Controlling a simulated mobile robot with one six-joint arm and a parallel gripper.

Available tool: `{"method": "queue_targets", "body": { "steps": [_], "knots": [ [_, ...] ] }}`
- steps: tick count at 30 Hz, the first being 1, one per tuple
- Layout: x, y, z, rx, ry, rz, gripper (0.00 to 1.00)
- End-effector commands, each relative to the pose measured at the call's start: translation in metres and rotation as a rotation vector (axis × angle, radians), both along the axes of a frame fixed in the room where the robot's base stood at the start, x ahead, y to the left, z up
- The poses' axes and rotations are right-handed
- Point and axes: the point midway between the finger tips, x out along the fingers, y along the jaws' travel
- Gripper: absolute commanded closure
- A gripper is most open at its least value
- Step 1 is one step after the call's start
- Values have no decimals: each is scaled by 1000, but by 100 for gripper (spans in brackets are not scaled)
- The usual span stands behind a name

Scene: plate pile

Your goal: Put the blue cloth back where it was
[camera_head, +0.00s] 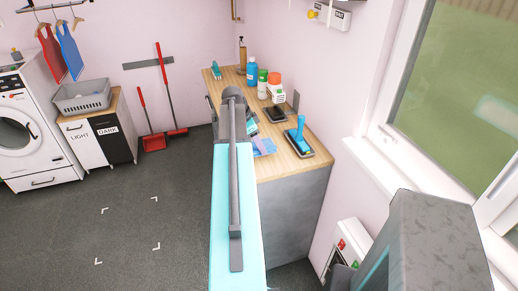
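A flat light blue and purple piece (265,147), which looks like folded cloth, lies at the near left edge of the wooden counter top (285,168). My arm hides part of it. A brighter blue upright thing (300,134) stands on a small dark tray (306,152) to its right; its kind is hard to tell. A blue flat piece (69,50) also hangs from a rail at the far left. My gripper (251,122) seems to be over the counter's left edge, mostly hidden behind my arm, so its fingers and any hold do not show.
A blue bottle (252,71), a green-labelled bottle (262,83) and an orange-capped tub (274,85) stand at the counter's back, near a dark tray (275,114). A window (400,120) is right.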

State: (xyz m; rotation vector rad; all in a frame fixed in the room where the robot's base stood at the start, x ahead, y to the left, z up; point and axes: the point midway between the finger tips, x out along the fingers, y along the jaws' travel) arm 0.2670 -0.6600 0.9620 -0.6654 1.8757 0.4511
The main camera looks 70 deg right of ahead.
Motion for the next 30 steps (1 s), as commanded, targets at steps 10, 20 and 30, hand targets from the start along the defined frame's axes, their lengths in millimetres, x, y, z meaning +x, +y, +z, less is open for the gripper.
{"method": "queue_targets", "body": {
  "steps": [10,20,30],
  "knots": [
    [0,1,-3,1,1,0,68],
    [0,1,-27,1,1,1,68],
    [0,0,-35,0,0,0,68]
  ]
}}
